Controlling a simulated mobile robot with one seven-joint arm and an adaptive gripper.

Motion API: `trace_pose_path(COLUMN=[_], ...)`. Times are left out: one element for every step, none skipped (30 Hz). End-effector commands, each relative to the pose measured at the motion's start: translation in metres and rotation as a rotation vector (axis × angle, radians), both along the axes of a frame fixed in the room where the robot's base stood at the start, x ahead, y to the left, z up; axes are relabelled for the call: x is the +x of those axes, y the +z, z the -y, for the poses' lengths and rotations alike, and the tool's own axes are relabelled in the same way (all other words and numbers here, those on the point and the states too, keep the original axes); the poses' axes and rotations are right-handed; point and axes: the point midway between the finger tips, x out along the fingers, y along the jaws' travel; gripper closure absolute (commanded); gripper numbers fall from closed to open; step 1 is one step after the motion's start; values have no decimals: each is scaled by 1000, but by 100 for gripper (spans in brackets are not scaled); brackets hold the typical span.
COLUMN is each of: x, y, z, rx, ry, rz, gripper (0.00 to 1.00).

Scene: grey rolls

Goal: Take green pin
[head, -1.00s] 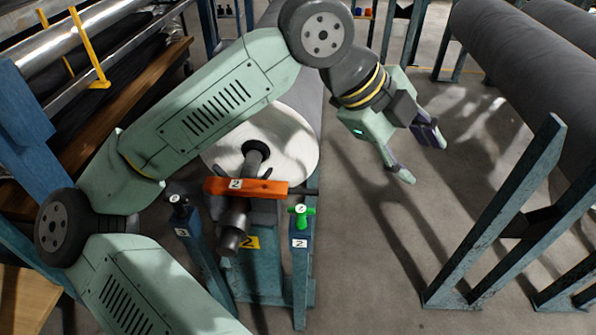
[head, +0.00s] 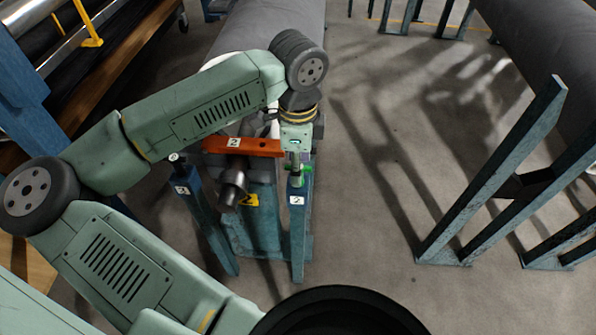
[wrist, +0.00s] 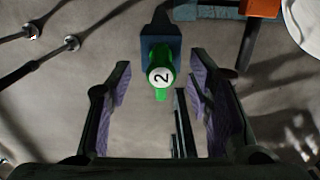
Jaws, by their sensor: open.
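The green pin (wrist: 161,82) has a white top marked 2 and sits upright in a blue post (wrist: 160,38). In the wrist view it shows just ahead of my gripper (wrist: 162,92), close to the gap between the purple-padded fingers. The fingers are open and apart from each other, with nothing held. In the head view the green pin (head: 307,170) is partly hidden behind my gripper (head: 294,165), which points down over the post (head: 298,205) labelled 2.
An orange bar (head: 243,146) marked 2 lies across the roll's shaft (head: 233,185), just left of my gripper. Another blue post (head: 185,190) with a grey-topped pin stands further left. A blue-green stand (head: 490,185) is at the right. Floor between is clear.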

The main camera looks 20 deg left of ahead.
Motion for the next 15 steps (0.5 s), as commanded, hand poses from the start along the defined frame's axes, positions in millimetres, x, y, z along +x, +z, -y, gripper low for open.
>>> trace_pose_path(x=[1,1,1,1,1,1,1,1,1,1,1,1,1,1,1], y=[-5,-11,-16,-19,-21,-24,-26,-26,-27,-27,-27,-27,-27,-27,-27], z=[2,1,1,1,1,1,1,1,0,0,0,0,0,0,0], rx=[-5,-3,-3,-3,-3,-3,-2,-2,-1,-1,-1,-1,-1,-1,-1], ry=[-2,0,0,0,0,-1,-1,-1,-1,-1,-1,-1,-1,-1,-1], rz=[-2,-1,-1,0,1,1,1,1,1,1,1,1,1,1,1], gripper=[53,53,53,53,53,53,53,53,53,53,53,53,53,54,57])
